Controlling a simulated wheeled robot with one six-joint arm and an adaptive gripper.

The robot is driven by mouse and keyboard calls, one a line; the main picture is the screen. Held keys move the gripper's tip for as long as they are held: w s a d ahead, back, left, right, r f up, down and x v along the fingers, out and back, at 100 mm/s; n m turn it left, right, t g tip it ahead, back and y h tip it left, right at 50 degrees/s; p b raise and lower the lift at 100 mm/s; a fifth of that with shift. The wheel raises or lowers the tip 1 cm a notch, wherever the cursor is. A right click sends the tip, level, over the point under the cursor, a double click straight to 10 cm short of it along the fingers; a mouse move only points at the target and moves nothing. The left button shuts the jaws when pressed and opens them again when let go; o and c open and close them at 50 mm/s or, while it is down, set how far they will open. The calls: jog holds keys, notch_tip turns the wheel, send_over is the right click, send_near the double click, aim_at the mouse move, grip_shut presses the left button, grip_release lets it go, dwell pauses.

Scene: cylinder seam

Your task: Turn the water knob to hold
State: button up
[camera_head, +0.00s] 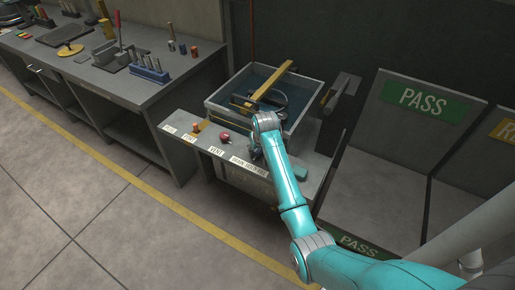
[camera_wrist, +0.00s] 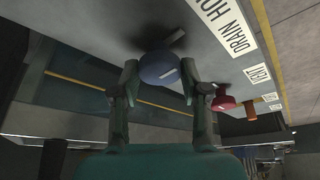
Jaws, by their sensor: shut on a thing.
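The water knob (camera_wrist: 158,67) is a round blue knob with a short white mark on its face, in the wrist view. It sits on the grey panel beside a white label reading "DRAIN HO…" (camera_wrist: 230,30), cut off by the picture edge. My gripper (camera_wrist: 160,78) has one finger on each side of the knob and is shut on it. In the head view my gripper (camera_head: 257,150) is down at the panel's front, by the long label strip (camera_head: 248,167). There the knob is mostly hidden by my wrist. I cannot tell which word its mark points at.
A red knob (camera_wrist: 223,102) labelled VENT is close beside my right finger; an orange knob (camera_wrist: 250,111) is beyond. Behind the panel stands a water tank (camera_head: 214,104) with a yellow bar (camera_head: 271,86) across it.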

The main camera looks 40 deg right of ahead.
dwell(0.3)
jog(key=o, duration=1.1)
jog(key=v, duration=1.2)
jog(key=shift+a, duration=0.1)
